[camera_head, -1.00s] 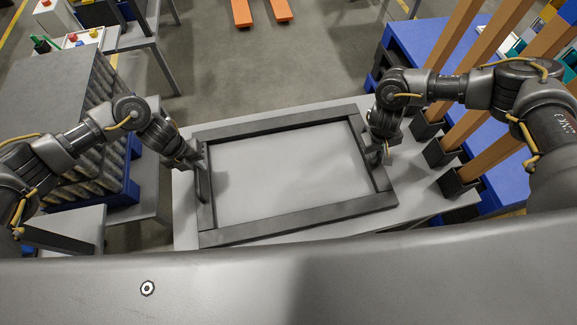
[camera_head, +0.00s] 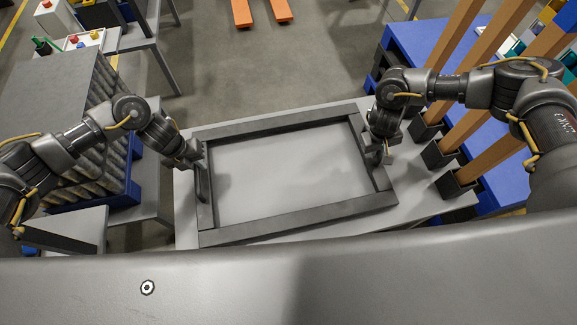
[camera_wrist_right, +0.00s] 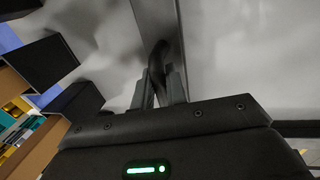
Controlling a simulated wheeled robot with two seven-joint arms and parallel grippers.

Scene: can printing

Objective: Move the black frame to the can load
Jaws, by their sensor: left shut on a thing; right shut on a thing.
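The black frame (camera_head: 300,216) is a large open rectangle over the light grey table (camera_head: 420,200). I cannot tell whether it touches the table or hangs slightly above it. My left gripper (camera_head: 200,168) is shut on the frame's left side. My right gripper (camera_head: 382,158) is shut on its right side. In the right wrist view, the right gripper's fingers (camera_wrist_right: 160,88) close around a dark handle-like part (camera_wrist_right: 157,60) of the frame. The can load (camera_head: 85,140) is at the left, several rows of cans under a grey top sheet, on a blue pallet.
Orange posts in black sockets (camera_head: 441,152) stand along the table's right edge, close to my right arm. A blue pallet stack (camera_head: 420,50) is behind them. A grey table with a white box (camera_head: 55,18) is at the back left. Open floor (camera_head: 290,65) lies beyond the table.

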